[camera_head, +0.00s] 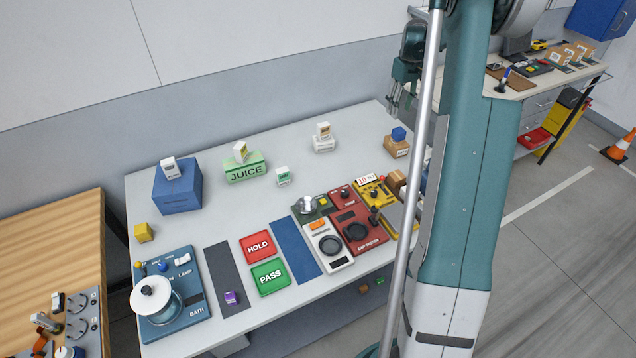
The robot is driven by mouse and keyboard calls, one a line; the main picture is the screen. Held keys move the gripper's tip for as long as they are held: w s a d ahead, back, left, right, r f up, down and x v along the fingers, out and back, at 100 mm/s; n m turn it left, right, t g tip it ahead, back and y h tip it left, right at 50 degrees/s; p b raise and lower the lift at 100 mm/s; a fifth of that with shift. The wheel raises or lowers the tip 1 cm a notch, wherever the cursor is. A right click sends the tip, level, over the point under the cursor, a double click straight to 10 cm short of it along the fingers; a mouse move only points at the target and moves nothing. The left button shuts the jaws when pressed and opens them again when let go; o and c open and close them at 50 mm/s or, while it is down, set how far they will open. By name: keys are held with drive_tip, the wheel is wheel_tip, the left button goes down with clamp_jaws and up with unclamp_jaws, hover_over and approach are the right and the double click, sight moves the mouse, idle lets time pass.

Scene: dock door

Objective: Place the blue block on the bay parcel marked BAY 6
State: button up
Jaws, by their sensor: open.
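My gripper (399,107) is open and empty, above the table's back right corner. In the picture it is just above the blue block and apart from it. Another brown box (396,180) stands nearer the front, partly hidden by my arm.
The grey table (300,160) also holds a blue box (178,190), a green JUICE box (246,168), small white boxes, red HOLD (258,246) and green PASS (270,277) pads, and several control panels along the front. A workbench (545,82) with cardboard boxes stands behind right.

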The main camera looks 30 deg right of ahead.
drive_tip(key=s+a+r+t, duration=0.1)
drive_tip(key=s+a+r, duration=0.2)
drive_tip(key=a+r, duration=0.55)
drive_tip(key=s+a+r+t+h, duration=0.1)
drive_tip(key=s+a+r, duration=0.3)
drive_tip(key=a, duration=0.9)
drive_tip(key=s+a+r+t, duration=0.1)
drive_tip(key=s+a+r, duration=0.2)
drive_tip(key=a+r, duration=0.6)
drive_tip(key=s+a+t, duration=0.2)
drive_tip(key=s+a, duration=0.9)
drive_tip(key=a, duration=0.4)
drive_tip(key=s+a+f+t, duration=0.1)
drive_tip(key=s+a+f, duration=0.2)
drive_tip(key=s+a, duration=0.2)
drive_tip(key=s+a+f+t+y, duration=0.1)
drive_tip(key=s+a+f, duration=0.2)
drive_tip(key=s, duration=0.6)
drive_tip(key=shift+s+a, duration=0.25)
drive_tip(key=shift+a, duration=0.85)
